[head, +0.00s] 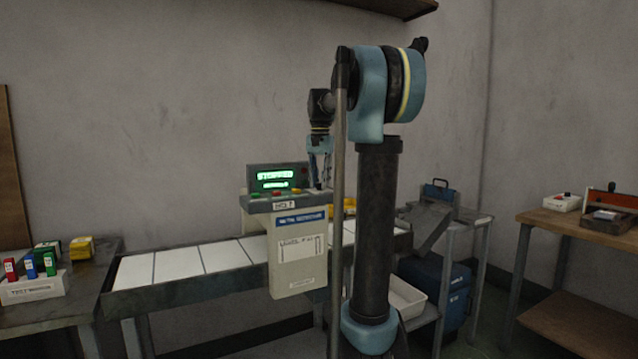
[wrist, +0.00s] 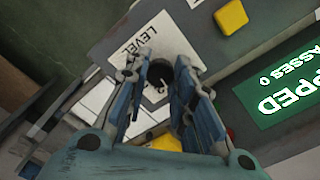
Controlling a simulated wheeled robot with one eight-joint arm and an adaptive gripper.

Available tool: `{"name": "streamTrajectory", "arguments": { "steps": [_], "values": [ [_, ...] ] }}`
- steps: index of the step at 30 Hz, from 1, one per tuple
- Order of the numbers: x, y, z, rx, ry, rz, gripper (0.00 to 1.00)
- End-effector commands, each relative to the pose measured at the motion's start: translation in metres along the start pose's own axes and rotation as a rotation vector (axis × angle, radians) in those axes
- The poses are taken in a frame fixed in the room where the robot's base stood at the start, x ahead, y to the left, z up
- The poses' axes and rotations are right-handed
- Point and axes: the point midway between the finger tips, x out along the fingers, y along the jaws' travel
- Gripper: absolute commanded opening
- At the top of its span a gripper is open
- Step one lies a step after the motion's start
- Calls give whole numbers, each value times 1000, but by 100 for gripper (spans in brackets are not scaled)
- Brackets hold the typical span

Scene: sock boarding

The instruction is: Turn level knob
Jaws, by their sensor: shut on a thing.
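The level knob (wrist: 159,73) is a small dark round knob on a white plate marked "LEVEL" in the wrist view. My gripper (wrist: 166,82) has its two blue fingers on either side of it and is shut on it. In the head view my gripper (head: 320,172) points down at the right end of the control panel (head: 272,201), and the knob cannot be made out there. The panel tops a cream metal detector (head: 297,250). Its green display (head: 274,178) reads "STOPPED"; part of the display (wrist: 285,88) also shows in the wrist view.
A yellow button (wrist: 231,17) is near the knob. A conveyor (head: 180,266) with white panels runs through the detector. A table at left bears a holder (head: 33,290) of coloured test pieces. A wooden bench (head: 560,224) stands at right.

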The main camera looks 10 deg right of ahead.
Motion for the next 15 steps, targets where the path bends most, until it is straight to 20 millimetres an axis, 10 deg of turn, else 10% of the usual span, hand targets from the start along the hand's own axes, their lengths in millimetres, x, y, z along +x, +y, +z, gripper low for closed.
{"name": "streamTrajectory", "arguments": {
  "steps": [15],
  "values": [
    [-1,-1,-1,-140,3,-2,0]
  ]
}}
